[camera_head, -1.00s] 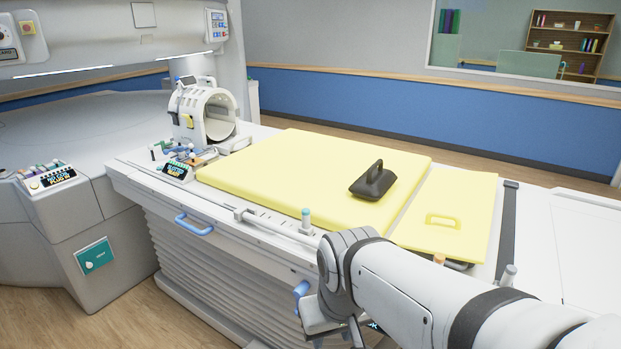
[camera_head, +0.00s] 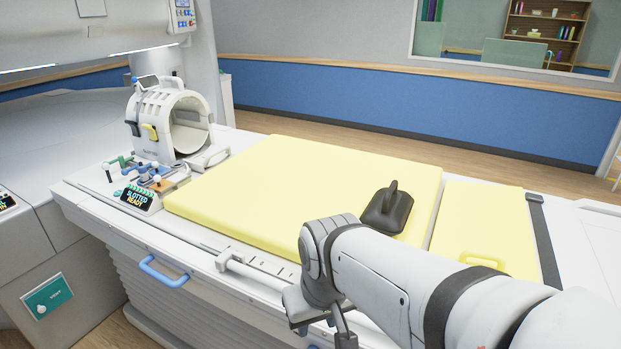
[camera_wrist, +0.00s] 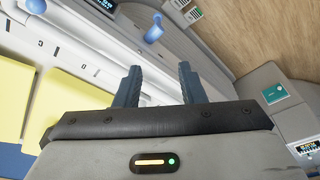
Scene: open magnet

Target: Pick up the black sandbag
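The black sandbag (camera_head: 388,210) has a raised handle on top. It lies on the large yellow pad (camera_head: 270,190) of the table, near the pad's right edge, in the head view. My arm passes in front of the pad, on the near side of the sandbag. My gripper shows in the wrist view (camera_wrist: 158,86) with its two fingers apart and nothing between them. It is over the table's near side, away from the sandbag. The sandbag is not in the wrist view.
A white head coil (camera_head: 170,120) stands at the table's left end, with a small "slotted ready" display (camera_head: 138,198) beside it. A smaller yellow pad (camera_head: 490,220) with a handle lies to the right. A blue handle (camera_head: 163,275) sticks out from the table's near side.

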